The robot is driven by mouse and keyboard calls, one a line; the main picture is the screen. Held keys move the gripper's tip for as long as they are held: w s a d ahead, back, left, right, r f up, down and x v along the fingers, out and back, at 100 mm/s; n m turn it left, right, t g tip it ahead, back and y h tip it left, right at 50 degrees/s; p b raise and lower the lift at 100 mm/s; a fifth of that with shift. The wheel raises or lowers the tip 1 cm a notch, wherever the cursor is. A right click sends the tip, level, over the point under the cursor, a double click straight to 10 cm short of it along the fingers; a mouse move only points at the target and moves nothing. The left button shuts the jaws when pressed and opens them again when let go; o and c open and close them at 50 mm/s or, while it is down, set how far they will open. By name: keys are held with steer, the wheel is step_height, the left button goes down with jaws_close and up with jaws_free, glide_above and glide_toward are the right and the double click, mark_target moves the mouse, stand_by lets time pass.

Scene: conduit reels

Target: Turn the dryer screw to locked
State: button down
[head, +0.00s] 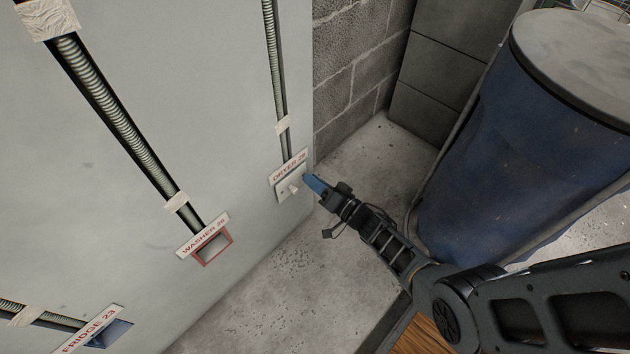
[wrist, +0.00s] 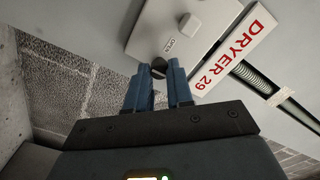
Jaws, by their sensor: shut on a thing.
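The dryer box is a pale plate (head: 290,186) on the grey wall under a label reading DRYER; it also shows in the wrist view (wrist: 207,22), where the label (wrist: 236,48) reads DRYER 29. The plate has a light knob (wrist: 190,24) and a small OPEN marking beside it. A dark round screw (wrist: 159,67) sits at the plate's edge. My gripper (wrist: 160,72) has its blue fingers at the screw, one on each side, shut on it. In the head view my gripper (head: 307,178) reaches the plate's right side. Which way the screw is turned cannot be told.
A blue barrel (head: 520,140) stands at right, close to my arm. Concrete floor (head: 270,300) is clear below.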

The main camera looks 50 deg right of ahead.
steer(key=shift+m, duration=0.3)
steer(key=c, duration=1)
jaws_free()
steer(key=s+p, duration=0.2)
steer(key=s, duration=0.5)
steer(key=shift+s, duration=0.4)
